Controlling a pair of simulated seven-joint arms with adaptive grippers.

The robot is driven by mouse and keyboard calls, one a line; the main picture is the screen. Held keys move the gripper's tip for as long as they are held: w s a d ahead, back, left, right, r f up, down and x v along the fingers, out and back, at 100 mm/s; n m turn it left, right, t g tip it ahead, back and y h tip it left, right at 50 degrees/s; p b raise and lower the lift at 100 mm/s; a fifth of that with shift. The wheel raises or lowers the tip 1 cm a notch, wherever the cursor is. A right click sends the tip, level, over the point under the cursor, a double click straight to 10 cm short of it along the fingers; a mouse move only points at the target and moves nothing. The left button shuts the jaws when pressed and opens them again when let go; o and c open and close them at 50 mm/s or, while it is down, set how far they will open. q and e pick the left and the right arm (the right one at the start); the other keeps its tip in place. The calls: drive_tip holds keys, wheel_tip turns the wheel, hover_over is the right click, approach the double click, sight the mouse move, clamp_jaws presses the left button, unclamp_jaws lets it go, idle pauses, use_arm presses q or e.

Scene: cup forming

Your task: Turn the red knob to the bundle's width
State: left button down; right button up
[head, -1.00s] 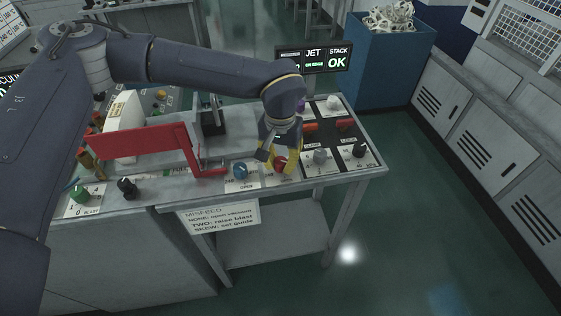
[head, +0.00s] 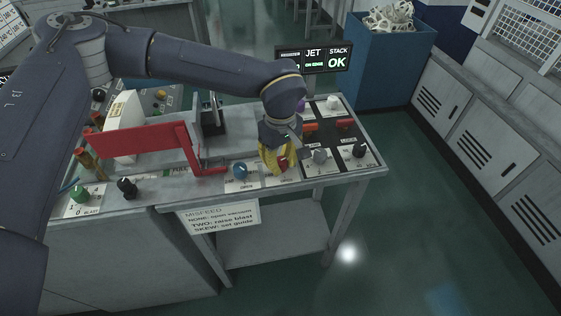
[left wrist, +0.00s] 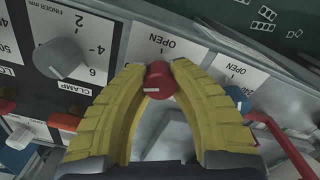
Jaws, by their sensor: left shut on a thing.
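The red knob (head: 283,163) sits on a white plate at the front of the bench. In the left wrist view the red knob (left wrist: 159,80) has a white pointer line and stands below the word OPEN on its label. My left gripper (head: 279,162) has yellow fingers and comes down over the knob from above. In the left wrist view the left gripper (left wrist: 160,75) is shut on the red knob, one fingertip on each side. My right gripper is not in view. No bundle can be made out.
A blue knob (head: 240,170) stands left of the red one, beside a red bent bar (head: 208,171). A grey knob (head: 320,156) labelled FINGER MM in the wrist view and a black knob (head: 359,150) stand to the right. A display (head: 314,60) reads JET, STACK OK.

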use_arm(q)
drive_tip(key=n, duration=0.4)
drive_tip(key=shift+n, duration=0.3)
drive_tip(key=n, duration=0.3)
drive_tip(key=shift+n, duration=0.4)
drive_tip(key=n, duration=1.3)
drive_tip(key=shift+n, duration=0.3)
drive_tip(key=n, duration=0.8)
drive_tip(key=shift+n, duration=2.1)
